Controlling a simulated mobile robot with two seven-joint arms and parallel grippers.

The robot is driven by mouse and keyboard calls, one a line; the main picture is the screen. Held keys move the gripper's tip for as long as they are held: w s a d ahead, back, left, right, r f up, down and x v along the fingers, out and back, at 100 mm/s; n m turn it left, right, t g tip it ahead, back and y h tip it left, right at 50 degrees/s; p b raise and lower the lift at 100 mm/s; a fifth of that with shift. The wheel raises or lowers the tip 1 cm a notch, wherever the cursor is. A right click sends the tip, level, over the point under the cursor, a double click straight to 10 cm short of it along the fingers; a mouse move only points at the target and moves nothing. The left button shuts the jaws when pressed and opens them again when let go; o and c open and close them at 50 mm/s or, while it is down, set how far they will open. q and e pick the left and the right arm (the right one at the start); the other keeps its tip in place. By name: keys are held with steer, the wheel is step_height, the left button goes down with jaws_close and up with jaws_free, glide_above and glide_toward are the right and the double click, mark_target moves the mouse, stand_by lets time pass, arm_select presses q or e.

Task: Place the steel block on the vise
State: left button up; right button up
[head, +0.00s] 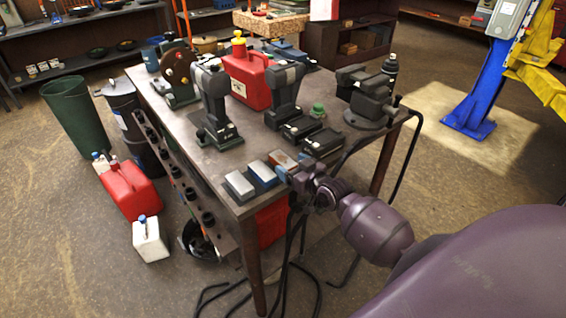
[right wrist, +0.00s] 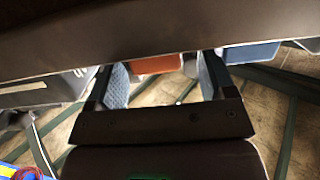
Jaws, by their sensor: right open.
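Three small blocks lie in a row at the table's near corner in the head view: a grey-topped block (head: 239,185), a blue one with a pale top (head: 262,173) and a rust-brown one (head: 283,159). I cannot tell for sure which is the steel block. The dark vise (head: 370,103) stands at the table's right end. My right gripper (head: 291,170) is at the table's near edge, beside the brown block, and partly overlaps it in view. In the right wrist view its blue-padded fingers (right wrist: 163,78) are apart with nothing seen held. My left gripper is not in view.
A dark edge (right wrist: 150,35) crosses the right wrist view above the fingers. Black hoses hang at the table's right. Red and white cans stand on the left floor.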

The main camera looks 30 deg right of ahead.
mark_target(286, 162)
steer(key=shift+w+f, duration=0.2)
steer(key=shift+w, duration=0.8)
steer(key=shift+w+f, duration=0.2)
steer(key=shift+w, duration=0.75)
steer(key=shift+r, duration=0.1)
steer(key=c, duration=1.4)
step_height(286, 162, up, 21)
steer(key=p, duration=0.1)
steer(key=shift+m+h, duration=0.4)
steer(key=shift+h, duration=0.2)
steer(key=s+a+f, duration=0.3)
steer(key=s+a, duration=0.1)
steer(key=a, duration=0.1)
steer(key=s+a+f, duration=0.3)
steer(key=s+a, duration=0.1)
steer(key=a, duration=0.2)
steer(key=s+a+f, duration=0.3)
steer(key=s+a, duration=0.1)
steer(key=a, duration=0.2)
steer(key=shift+s+a+f, duration=0.1)
steer(key=shift+s+a, duration=0.05)
steer(key=shift+s, duration=0.25)
